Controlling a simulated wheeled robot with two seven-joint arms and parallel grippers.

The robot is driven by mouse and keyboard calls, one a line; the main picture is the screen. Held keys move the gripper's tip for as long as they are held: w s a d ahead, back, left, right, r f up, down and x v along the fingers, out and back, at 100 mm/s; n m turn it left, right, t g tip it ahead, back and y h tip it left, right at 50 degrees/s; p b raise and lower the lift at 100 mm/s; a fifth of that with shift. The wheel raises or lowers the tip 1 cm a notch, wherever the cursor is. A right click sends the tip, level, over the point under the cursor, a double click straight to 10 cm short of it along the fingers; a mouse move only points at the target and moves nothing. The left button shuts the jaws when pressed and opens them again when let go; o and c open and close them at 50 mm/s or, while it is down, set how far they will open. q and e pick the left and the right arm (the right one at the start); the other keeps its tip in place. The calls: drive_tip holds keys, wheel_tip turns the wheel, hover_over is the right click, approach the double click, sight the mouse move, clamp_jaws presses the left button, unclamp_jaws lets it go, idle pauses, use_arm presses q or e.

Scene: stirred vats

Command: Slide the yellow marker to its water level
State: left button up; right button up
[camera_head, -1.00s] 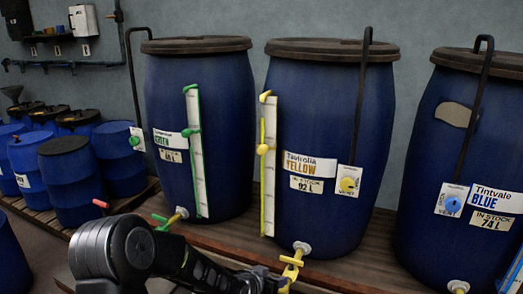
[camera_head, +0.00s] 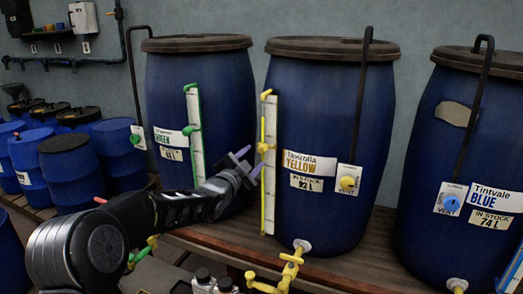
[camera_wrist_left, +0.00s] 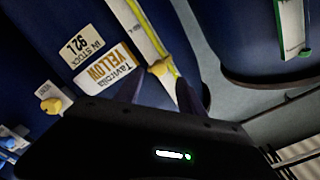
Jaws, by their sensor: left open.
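The yellow marker (camera_head: 263,148) is a small knob on the upright gauge (camera_head: 269,200) of the yellow-labelled vat (camera_head: 330,120). It sits in the gauge's upper half, below the yellow top fitting. A yellow line runs along the white scale; I cannot make out the exact water level. My left gripper (camera_head: 253,160) is open, with its fingertips close to the marker. In the left wrist view the marker (camera_wrist_left: 160,67) shows between and just beyond the two fingers (camera_wrist_left: 158,94). Contact is not clear. My right gripper is not in view.
The green-labelled vat (camera_head: 200,80) with its own gauge stands left, behind my left arm. The blue-labelled vat (camera_head: 465,140) stands right. A yellow tap (camera_head: 290,268) juts out below the yellow-labelled vat. Smaller drums (camera_head: 70,165) stand at far left.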

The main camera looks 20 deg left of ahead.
sight(261, 151)
use_arm(q)
drive_tip(key=w+p, duration=0.2)
drive_tip(key=w, duration=0.4)
drive_tip(key=shift+d, duration=0.1)
drive_tip(key=shift+w+p, duration=0.35)
drive_tip(key=shift+w, duration=0.15)
clamp_jaws()
idle(0.3)
